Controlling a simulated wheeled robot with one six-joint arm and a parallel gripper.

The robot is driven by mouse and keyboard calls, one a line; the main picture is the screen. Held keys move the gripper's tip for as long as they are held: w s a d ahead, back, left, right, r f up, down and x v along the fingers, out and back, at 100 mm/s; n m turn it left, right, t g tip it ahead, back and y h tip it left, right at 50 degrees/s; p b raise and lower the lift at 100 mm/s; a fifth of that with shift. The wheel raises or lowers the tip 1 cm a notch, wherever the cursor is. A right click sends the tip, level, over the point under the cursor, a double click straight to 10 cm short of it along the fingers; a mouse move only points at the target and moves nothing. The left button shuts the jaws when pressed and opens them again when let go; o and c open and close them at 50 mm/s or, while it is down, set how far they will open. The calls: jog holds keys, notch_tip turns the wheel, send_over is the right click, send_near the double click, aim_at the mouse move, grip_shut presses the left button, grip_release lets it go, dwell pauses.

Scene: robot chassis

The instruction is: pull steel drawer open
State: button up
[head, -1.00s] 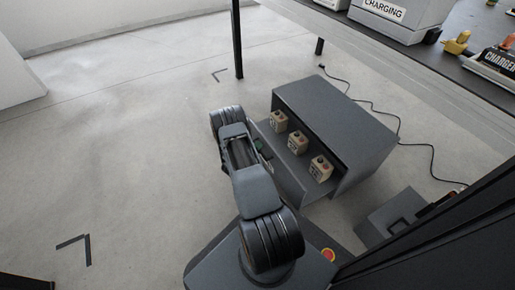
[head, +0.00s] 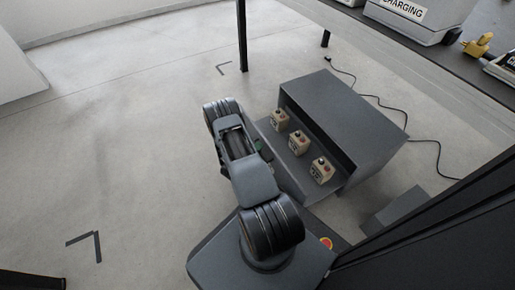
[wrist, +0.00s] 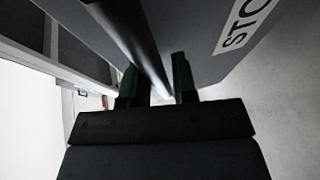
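The steel drawer (head: 292,172) is a grey tray pulled partly out of a dark grey cabinet (head: 345,112) on the floor. My gripper (wrist: 155,85) shows in the wrist view, its two dark green fingers on either side of a bar-shaped drawer handle (wrist: 130,40). The fingers appear shut on the handle. The drawer front (wrist: 205,45) beside it carries a white label reading "STO".
Three small tan boxes (head: 299,142) stand in a row in the drawer. A black cable (head: 375,97) lies behind the cabinet. A bench with a charging unit (head: 412,20) stands at the upper right. The floor at left is clear.

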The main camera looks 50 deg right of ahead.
jog(key=shift+a, duration=0.1)
jog(key=a+r+p, duration=0.1)
jog(key=a+p, duration=0.1)
jog(key=a, duration=0.4)
jog(key=s+a+r+p, duration=0.1)
jog(key=a+p, duration=0.1)
jog(key=a, duration=0.5)
jog(key=shift+s+a+r, duration=0.15)
jog(key=shift+r, duration=0.1)
jog(key=a+r+m+g+y+p, duration=0.25)
jog(key=r+p, duration=0.55)
jog(key=r, duration=1)
jog(key=a+r+m+g+y+p, duration=0.1)
jog(key=r+g+y+p, duration=0.15)
jog(key=r+p, duration=1.05)
jog(key=s+a+r+n+t+y+p, duration=0.1)
jog(key=s+a+r+t+y+p, duration=0.1)
jog(key=r, duration=1.2)
jog(key=s+a+r+n+t+y+p, duration=0.1)
jog(key=a+r+y+p, duration=0.4)
jog(key=r, duration=1)
jog(key=s+a+r+n+t+y+p, duration=0.1)
jog(key=s+a+r+t+y+p, duration=0.3)
jog(key=r, duration=1.1)
jog(key=a+p, duration=0.3)
jog(key=p, duration=0.1)
jog(key=shift+r+p, duration=0.25)
jog(key=shift+p, duration=0.15)
